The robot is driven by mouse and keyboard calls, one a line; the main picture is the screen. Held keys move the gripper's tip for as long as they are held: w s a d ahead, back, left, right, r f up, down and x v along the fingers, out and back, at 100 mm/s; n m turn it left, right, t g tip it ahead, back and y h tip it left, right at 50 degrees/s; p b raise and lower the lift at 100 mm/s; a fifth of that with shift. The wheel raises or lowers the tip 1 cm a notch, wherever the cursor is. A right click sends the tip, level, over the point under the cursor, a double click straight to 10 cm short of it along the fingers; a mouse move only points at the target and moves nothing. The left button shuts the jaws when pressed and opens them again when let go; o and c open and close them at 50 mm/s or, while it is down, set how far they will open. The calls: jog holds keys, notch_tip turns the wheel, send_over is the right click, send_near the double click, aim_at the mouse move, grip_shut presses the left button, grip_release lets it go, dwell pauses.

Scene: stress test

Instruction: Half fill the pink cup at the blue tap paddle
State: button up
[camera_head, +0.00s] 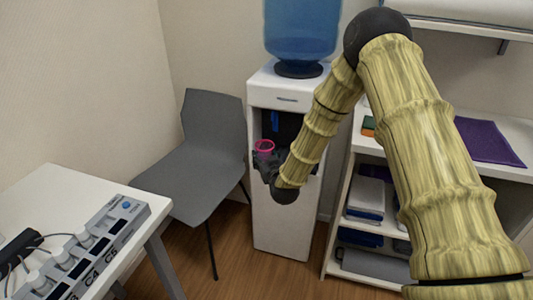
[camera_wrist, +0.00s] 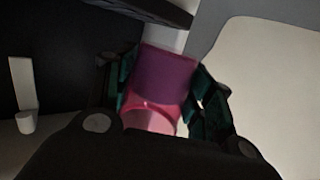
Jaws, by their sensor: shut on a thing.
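The pink cup (camera_head: 264,146) is at the front of the dispenser's dark recess, and its rim faces up in the head view. My gripper (camera_head: 266,162) is shut on the cup, with a dark finger on each side. The wrist view also shows the cup (camera_wrist: 165,75) between the fingers. The blue tap paddle (camera_head: 275,121) is in the recess, above and slightly right of the cup. The cup appears apart from it, but I cannot tell the depth between them. I cannot make out any water in the cup or a stream.
The white water dispenser (camera_head: 285,215) carries a blue bottle (camera_head: 302,30). A grey chair (camera_head: 205,150) stands close on its left. A white shelf unit (camera_head: 335,225) with folders is close on the right. A white table (camera_head: 75,190) with a power strip is at the lower left.

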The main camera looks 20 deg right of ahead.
jog(key=shift+s+a, duration=0.4)
jog(key=shift+s, duration=0.2)
jog(key=shift+s+a, duration=0.4)
jog(key=shift+s, duration=0.2)
